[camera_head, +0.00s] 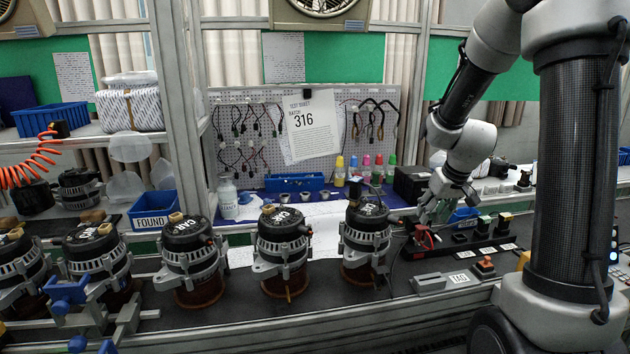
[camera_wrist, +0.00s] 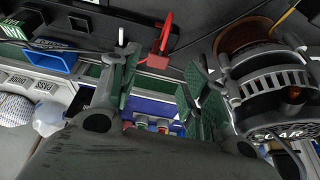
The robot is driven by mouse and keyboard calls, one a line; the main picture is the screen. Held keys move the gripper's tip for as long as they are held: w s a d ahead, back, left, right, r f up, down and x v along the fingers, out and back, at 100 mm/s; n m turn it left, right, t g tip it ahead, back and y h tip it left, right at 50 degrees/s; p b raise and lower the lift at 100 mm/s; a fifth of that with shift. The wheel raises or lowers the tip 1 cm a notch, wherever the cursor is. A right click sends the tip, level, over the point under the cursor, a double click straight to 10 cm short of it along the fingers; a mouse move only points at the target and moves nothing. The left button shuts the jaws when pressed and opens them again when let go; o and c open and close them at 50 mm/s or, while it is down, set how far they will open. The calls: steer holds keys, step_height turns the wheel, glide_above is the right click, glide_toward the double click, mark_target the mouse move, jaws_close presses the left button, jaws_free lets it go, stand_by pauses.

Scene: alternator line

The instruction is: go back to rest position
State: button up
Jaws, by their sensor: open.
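My gripper (camera_head: 430,214) hangs above the bench, to the right of the rightmost alternator (camera_head: 366,238) in the head view. In the wrist view my gripper (camera_wrist: 158,78) has its two green-padded fingers spread apart with nothing between the pads. A red clip-like part (camera_head: 424,238) with a cable sits just below the gripper on a black strip. In the wrist view this red part (camera_wrist: 158,52) shows beyond the fingertips, apart from them. The alternator (camera_wrist: 275,85) is close to the right finger in the wrist view.
Several alternators stand along the dark conveyor (camera_head: 235,312). A black socket strip (camera_head: 450,246) and a grey block (camera_head: 430,283) lie on its right. A pegboard with cables (camera_head: 255,140) and coloured bottles (camera_head: 365,168) stand behind. A blue FOUND bin (camera_head: 153,212) is left.

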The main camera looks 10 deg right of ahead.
steer(key=s+a+r, duration=0.2)
steer(key=s+r, duration=0.2)
steer(key=s, duration=0.4)
steer(key=s+a+r, duration=0.3)
steer(key=s+r, duration=0.2)
steer(key=s, duration=0.4)
steer(key=s+a+r, duration=0.2)
steer(key=s+r, duration=0.2)
steer(key=s, duration=0.5)
steer(key=shift+a+r, duration=0.15)
steer(key=shift+r, duration=0.1)
